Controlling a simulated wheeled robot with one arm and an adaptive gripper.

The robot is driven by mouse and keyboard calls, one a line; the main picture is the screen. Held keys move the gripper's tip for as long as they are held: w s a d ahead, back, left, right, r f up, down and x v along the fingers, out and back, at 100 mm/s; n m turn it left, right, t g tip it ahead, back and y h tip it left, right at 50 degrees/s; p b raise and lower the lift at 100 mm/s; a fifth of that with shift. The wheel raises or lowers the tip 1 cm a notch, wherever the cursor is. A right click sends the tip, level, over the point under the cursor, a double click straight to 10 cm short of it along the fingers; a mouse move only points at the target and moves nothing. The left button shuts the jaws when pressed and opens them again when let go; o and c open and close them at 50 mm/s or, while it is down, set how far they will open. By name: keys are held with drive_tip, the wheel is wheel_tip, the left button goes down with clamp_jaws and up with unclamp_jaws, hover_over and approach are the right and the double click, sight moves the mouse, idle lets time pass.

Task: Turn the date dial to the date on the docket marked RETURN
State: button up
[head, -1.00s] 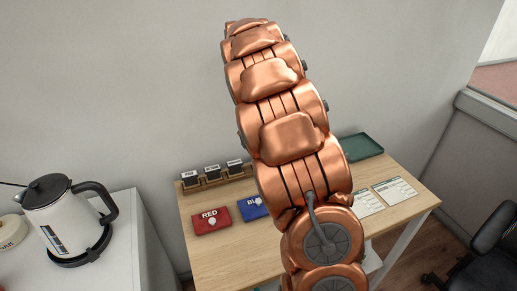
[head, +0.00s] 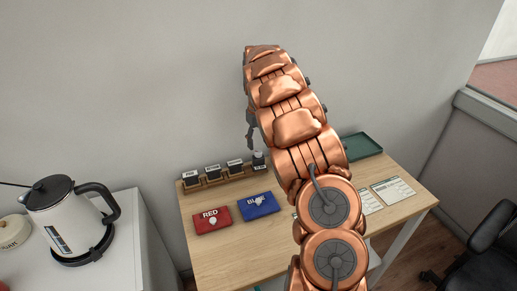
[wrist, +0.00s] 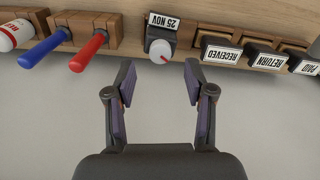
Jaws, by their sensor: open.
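The date dial (wrist: 160,47) is a grey knob with a red pointer mark on a dark block. The label beside it reads 25 NOV, upside down in the wrist view. It also shows at the right of the rack in the head view (head: 258,161). My gripper (wrist: 158,72) is open and empty, with its fingers to either side of the dial's line and their tips short of the knob, apart from it. Two white dockets lie at the table's right: one (head: 393,190) is clear, the other (head: 370,202) is partly behind my arm. Their print is too small to read.
Stamps marked RECEIVED (wrist: 221,50), RETURN (wrist: 265,56) and PAID (wrist: 304,66) stand beside the dial. On its other side are a red handle (wrist: 88,50), a blue handle (wrist: 44,48) and a bottle (wrist: 14,35). Red (head: 212,220) and blue (head: 258,205) pads lie in front.

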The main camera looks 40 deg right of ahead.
sight(258, 152)
drive_tip(key=shift+f+p, duration=0.4)
drive_tip(key=shift+f, duration=1.75)
clamp_jaws()
